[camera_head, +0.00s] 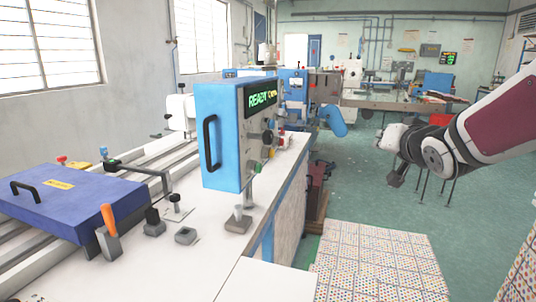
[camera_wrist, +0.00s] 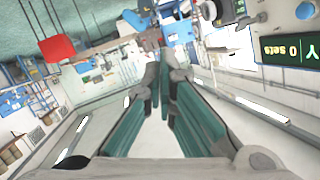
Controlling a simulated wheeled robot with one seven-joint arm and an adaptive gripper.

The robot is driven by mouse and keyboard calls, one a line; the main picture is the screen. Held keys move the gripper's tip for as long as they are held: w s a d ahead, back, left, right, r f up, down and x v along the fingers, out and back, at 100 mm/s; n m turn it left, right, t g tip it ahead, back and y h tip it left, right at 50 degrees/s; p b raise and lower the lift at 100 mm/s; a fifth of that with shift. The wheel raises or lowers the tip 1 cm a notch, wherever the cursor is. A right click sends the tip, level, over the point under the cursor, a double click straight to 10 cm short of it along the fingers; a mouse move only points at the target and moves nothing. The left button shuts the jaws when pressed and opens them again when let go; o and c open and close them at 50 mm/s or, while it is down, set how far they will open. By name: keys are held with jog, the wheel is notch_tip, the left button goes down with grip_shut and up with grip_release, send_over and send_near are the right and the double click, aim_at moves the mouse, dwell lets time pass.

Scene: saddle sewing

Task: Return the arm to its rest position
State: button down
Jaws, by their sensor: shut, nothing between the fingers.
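My arm (camera_head: 495,125) reaches in from the right edge of the head view, raised over the open floor to the right of the workbench. My gripper (camera_head: 397,178) is at its left end, small and partly hidden by the wrist in that view. In the wrist view my gripper (camera_wrist: 165,78) shows two teal-padded fingers that come together at the tips. It is shut, with nothing held between the fingers. It is apart from the bench and its machines.
A white workbench (camera_head: 270,275) on the left bears a blue control box (camera_head: 222,150) with a lit display, which also shows at the wrist view's right edge (camera_wrist: 290,48). A blue-lidded unit (camera_head: 70,198) is at far left.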

jog(key=s+a+n+g+p, duration=0.1)
jog(key=s+a+g+p, duration=0.1)
jog(key=s, duration=1.1)
jog(key=s+a+n+g+p, duration=0.1)
jog(key=s+a+g+p, duration=0.2)
jog(key=s, duration=1.1)
jog(key=s+a+n+g+p, duration=0.2)
jog(key=s+g+p, duration=0.2)
jog(key=s, duration=1)
jog(key=shift+a+f+g, duration=0.15)
jog(key=shift+f+g, duration=0.25)
jog(key=shift+g, duration=0.5)
